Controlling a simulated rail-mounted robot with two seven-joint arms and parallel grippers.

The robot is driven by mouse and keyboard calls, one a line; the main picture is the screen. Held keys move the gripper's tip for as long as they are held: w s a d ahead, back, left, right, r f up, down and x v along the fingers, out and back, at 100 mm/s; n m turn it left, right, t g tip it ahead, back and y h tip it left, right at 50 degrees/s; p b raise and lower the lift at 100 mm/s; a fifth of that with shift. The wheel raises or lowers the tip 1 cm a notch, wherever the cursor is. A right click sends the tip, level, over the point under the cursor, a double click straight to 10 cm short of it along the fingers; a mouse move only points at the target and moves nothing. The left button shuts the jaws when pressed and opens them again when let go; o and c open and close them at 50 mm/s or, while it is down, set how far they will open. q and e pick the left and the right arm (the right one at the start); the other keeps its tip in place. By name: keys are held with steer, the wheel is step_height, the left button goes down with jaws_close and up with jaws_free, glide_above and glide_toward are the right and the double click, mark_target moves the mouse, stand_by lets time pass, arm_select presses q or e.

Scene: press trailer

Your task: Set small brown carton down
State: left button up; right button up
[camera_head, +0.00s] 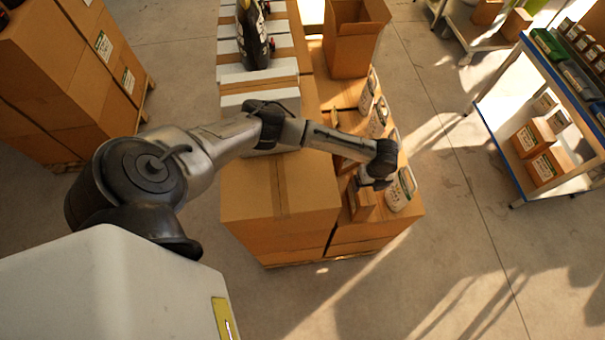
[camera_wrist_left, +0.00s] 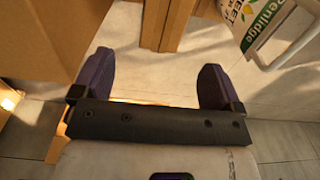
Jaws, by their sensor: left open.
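My left gripper (camera_head: 374,184) is over the right-hand, lower part of the stacked boxes, just above and beside a small brown carton (camera_head: 361,204). The carton stands near the front edge of the brown box top, partly hidden by the gripper. In the left wrist view my left gripper (camera_wrist_left: 156,66) is open, its two dark purple fingers wide apart with nothing held between them. A brown cardboard piece (camera_wrist_left: 166,24) shows beyond the fingertips; I cannot tell for certain that it is the small carton. My right gripper is not in view.
A white jug (camera_head: 401,190) with a label stands close to the right of the gripper; it also shows in the left wrist view (camera_wrist_left: 272,28). A taller brown box (camera_head: 281,195) is at left. An open carton (camera_head: 355,45) stands behind. A shelf rack (camera_head: 545,110) is at right.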

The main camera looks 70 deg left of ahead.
arm_select(q)
steer(key=s+d+n+t+h, duration=0.25)
steer(key=s+d+n, duration=0.35)
steer(key=s+d, duration=1)
steer(key=s+a+r+n+y, duration=0.1)
steer(key=s+a+r+n, duration=0.2)
steer(key=s+n, duration=0.3)
steer(key=s+a+r+n+t+y, duration=0.1)
steer(key=s+a+r+n, duration=0.3)
steer(key=s+n, duration=0.2)
steer(key=shift+s+a+r+n, duration=0.25)
steer(key=shift+s+r+n, duration=0.05)
steer(key=shift+s+r, duration=0.05)
steer(key=shift+y, duration=0.25)
